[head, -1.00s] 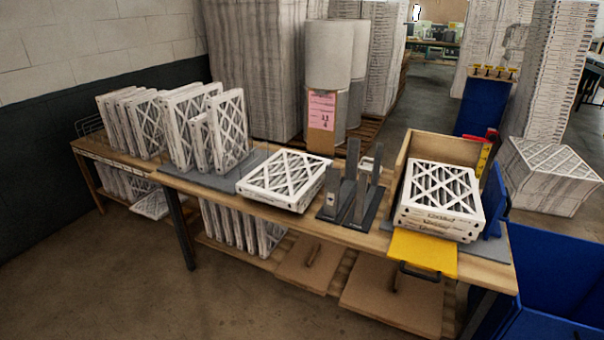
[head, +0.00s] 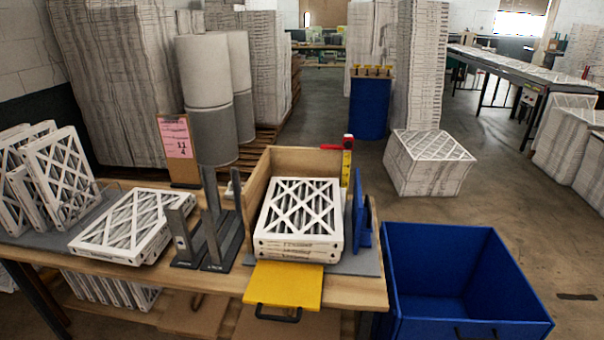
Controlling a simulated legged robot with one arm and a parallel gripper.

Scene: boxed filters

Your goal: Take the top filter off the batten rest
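A stack of white-framed filters (head: 299,212) lies flat in an open-fronted wooden box (head: 258,182) at the right end of the bench. The top filter shows a diagonal lattice face. Another filter (head: 135,226) lies flat on the bench to the left, tilted slightly; what it rests on is hidden beneath it. I cannot tell which support is the batten rest. Dark grey upright posts on plates (head: 212,230) stand between that filter and the box. My gripper is not in view.
A yellow flap with a black handle (head: 284,284) sticks out at the bench's front edge. Upright filters (head: 58,175) stand at the left. An open blue bin (head: 447,255) stands right of the bench. A pink-labelled board (head: 178,145) stands behind. Floor at the right is partly clear.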

